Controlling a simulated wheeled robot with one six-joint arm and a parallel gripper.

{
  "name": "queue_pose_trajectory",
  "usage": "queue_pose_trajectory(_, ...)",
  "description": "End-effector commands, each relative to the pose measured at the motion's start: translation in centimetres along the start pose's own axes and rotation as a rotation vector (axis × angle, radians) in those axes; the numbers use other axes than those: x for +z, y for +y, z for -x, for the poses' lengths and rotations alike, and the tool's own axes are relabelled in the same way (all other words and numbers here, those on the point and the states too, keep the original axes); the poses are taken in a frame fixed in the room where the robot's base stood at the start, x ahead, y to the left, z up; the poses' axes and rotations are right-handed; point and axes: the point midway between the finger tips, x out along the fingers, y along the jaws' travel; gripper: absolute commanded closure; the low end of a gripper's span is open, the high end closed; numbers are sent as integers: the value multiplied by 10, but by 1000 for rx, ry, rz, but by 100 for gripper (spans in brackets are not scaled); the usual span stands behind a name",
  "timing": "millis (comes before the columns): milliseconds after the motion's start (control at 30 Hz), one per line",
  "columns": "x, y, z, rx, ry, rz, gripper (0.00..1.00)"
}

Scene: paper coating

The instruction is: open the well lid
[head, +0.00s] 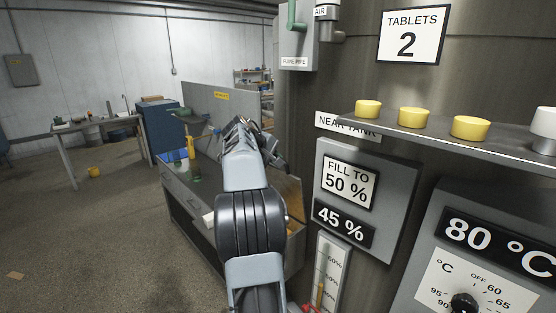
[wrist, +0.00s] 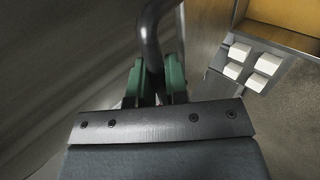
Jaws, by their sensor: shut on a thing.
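In the wrist view the two green fingers of my gripper (wrist: 157,78) are closed around a dark bent metal handle (wrist: 150,35). The handle curves up and out of the top of the picture. I cannot tell whether it belongs to the well lid; no lid can be clearly made out. In the head view my arm reaches forward past the bench, and its far end hides the gripper and what it holds.
A grey workbench (head: 190,212) stands beside and behind my arm. The tank wall with the fill panel (head: 385,177) and a shelf (head: 430,132) of yellow tablets is close on the right. White blocks (wrist: 267,65) lie right of the gripper. Open floor (head: 90,245) is at left.

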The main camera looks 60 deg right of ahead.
Motion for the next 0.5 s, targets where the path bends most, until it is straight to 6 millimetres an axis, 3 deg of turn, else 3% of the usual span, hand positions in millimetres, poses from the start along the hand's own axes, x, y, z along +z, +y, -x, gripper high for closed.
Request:
queue_pose_trajectory(400,-2,-1,0,-7,2,11,100)
queue_pose_trajectory(433,-2,-1,0,-7,1,11,84)
queue_pose_trajectory(500,-2,-1,-1,-7,1,10,78)
